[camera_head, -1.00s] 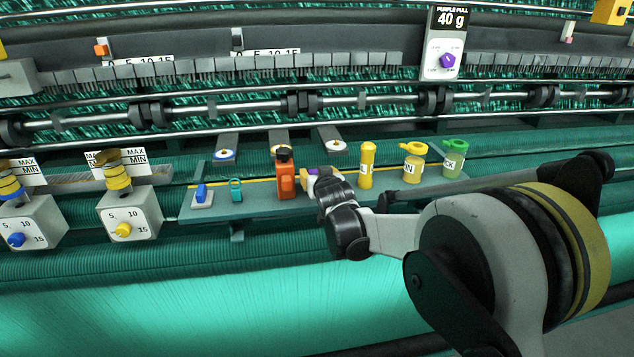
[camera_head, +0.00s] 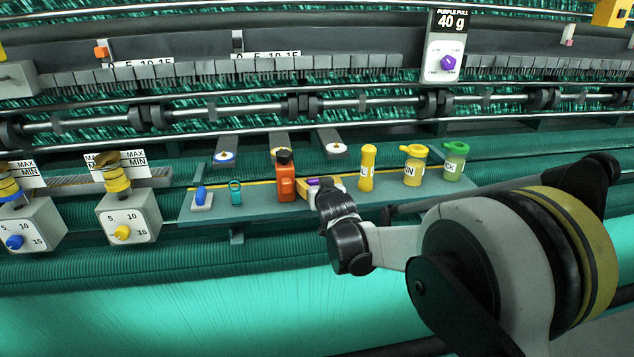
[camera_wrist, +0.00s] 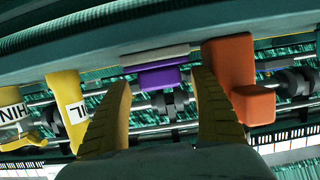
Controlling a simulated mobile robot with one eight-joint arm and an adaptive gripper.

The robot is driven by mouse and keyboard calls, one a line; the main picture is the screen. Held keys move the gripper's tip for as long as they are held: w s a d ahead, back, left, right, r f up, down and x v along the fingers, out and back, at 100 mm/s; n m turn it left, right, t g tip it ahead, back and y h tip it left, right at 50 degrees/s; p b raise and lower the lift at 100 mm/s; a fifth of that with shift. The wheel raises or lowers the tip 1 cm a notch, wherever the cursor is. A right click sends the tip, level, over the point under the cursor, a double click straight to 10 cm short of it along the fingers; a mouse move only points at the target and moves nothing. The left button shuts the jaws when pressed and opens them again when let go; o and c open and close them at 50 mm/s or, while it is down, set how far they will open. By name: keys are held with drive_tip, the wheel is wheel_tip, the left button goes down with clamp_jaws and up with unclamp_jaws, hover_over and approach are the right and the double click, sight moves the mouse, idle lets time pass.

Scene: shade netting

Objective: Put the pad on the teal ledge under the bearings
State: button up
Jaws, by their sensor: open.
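The pad, a purple block on a pale grey base (camera_wrist: 158,74), sits at the teal ledge (camera_wrist: 100,44) in the wrist view, which looks upside down. In the head view its purple part (camera_head: 313,182) shows beside the orange tool, partly hidden by my gripper. Its base appears to meet the ledge (camera_head: 255,209), but the contact is not clear. My gripper (camera_wrist: 162,82) is open, with its yellow fingers spread on either side of the pad. In the head view my gripper (camera_head: 322,187) is at the ledge's middle. The bearings (camera_head: 302,105) are on the rail above.
An orange tool (camera_head: 287,180) stands close left of my gripper. A yellow bottle (camera_head: 367,170), a yellow cup (camera_head: 414,168) and a green cup (camera_head: 455,165) stand to the right. A blue-handled block (camera_head: 202,198) and a teal ring piece (camera_head: 236,193) are at left.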

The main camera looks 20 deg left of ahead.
drive_tip(key=p+v, duration=0.1)
drive_tip(key=v, duration=0.9)
drive_tip(key=shift+s+d+r, duration=0.15)
drive_tip(key=shift+s+r, duration=0.05)
drive_tip(key=s+d+r+m+g+h, duration=0.1)
drive_tip(key=s+d+r+h, duration=0.15)
drive_tip(key=d, duration=0.65)
drive_tip(key=s+d+r+m+h, duration=0.1)
drive_tip(key=s+d, duration=0.2)
drive_tip(key=d, duration=0.6)
drive_tip(key=s+d+r+m+g+h, duration=0.1)
drive_tip(key=s+d+r+h, duration=0.1)
drive_tip(key=d, duration=0.7)
drive_tip(key=s+d+f+m+g+h, duration=0.1)
drive_tip(key=s+d+f, duration=0.1)
drive_tip(key=s+d, duration=0.6)
drive_tip(key=s+d+f+m+g+h, duration=0.1)
drive_tip(key=s+d+f+m+g, duration=0.1)
drive_tip(key=s+d, duration=0.6)
drive_tip(key=s+f, duration=0.1)
drive_tip(key=s, duration=0.4)
drive_tip(key=shift+s+d+f+g, duration=0.25)
drive_tip(key=shift+s+g, duration=0.05)
drive_tip(key=shift+s, duration=0.05)
